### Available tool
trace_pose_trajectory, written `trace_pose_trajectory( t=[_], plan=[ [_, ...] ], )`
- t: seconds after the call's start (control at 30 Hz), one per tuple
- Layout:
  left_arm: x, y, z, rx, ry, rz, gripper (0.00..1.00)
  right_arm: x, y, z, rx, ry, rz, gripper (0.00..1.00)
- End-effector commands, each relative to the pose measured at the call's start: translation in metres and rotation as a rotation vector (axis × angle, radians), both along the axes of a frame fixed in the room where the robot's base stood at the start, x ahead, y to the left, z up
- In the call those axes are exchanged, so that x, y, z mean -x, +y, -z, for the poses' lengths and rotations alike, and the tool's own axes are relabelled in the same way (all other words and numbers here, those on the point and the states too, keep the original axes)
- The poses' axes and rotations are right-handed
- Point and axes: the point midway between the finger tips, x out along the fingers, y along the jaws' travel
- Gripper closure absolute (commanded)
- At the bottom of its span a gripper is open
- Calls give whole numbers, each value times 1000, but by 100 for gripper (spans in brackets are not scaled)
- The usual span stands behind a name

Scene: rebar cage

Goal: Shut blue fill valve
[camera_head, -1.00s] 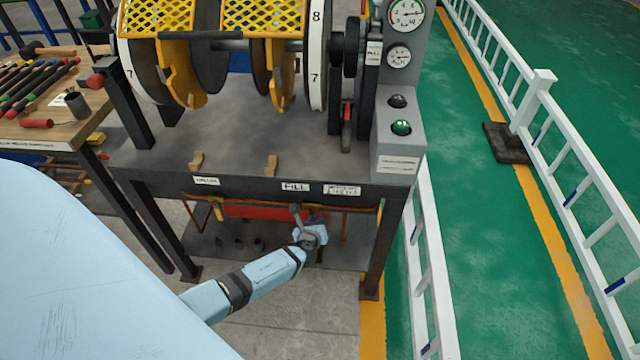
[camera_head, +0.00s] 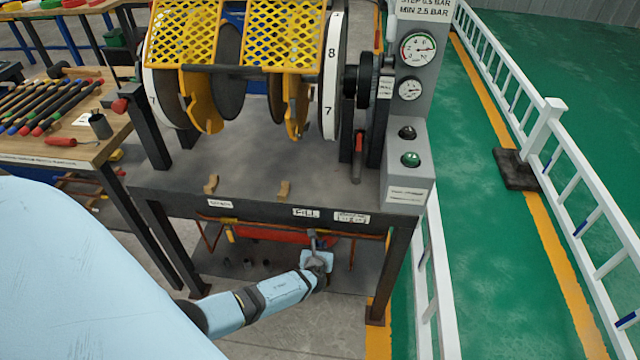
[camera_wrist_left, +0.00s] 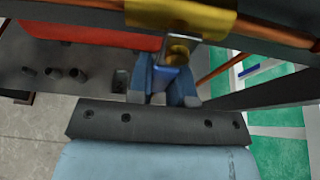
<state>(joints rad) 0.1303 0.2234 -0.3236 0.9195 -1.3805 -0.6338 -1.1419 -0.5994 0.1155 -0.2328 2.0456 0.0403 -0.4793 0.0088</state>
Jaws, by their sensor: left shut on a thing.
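My left gripper (camera_head: 317,259) reaches under the front edge of the table, below the FILL label (camera_head: 306,213). In the left wrist view the gripper (camera_wrist_left: 166,88) has its fingers closed around the blue fill valve's handle (camera_wrist_left: 170,77). The fingers hide most of the handle, so its exact angle is hard to tell. A yellow brass-like fitting (camera_wrist_left: 190,20) sits just beyond the fingertips. My right gripper is in neither view.
A copper pipe (camera_wrist_left: 275,28) and a red tank (camera_wrist_left: 85,33) lie close to the gripper. The table's dark leg (camera_head: 390,270) stands to the right. Above are yellow-guarded wheels and a grey panel with gauges (camera_head: 418,50). A white railing (camera_head: 590,170) runs along the right.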

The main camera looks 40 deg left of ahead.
Motion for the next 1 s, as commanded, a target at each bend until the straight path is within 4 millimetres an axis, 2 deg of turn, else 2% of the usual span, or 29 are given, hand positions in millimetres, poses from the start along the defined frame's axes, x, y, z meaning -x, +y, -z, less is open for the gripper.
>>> trace_pose_trajectory(
  t=[0.13, 0.17, 0.23, 0.27, 0.53, 0.67, 1.0],
  plan=[
    [1, 1, 1, -4, 3, 1, 100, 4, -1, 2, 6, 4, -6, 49],
    [1, 1, 1, -4, 3, 1, 74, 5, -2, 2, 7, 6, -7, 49],
    [1, 1, 1, -3, 2, 1, 58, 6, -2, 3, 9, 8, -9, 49],
    [1, 1, 1, -3, 2, 1, 55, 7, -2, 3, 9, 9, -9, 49],
    [1, 0, 0, -2, 1, 1, 55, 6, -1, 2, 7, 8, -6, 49],
    [9, -5, -5, 0, 1, 1, 55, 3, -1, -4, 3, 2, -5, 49],
    [66, -40, -33, 1, 2, 1, 55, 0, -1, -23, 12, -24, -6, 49]
  ],
)
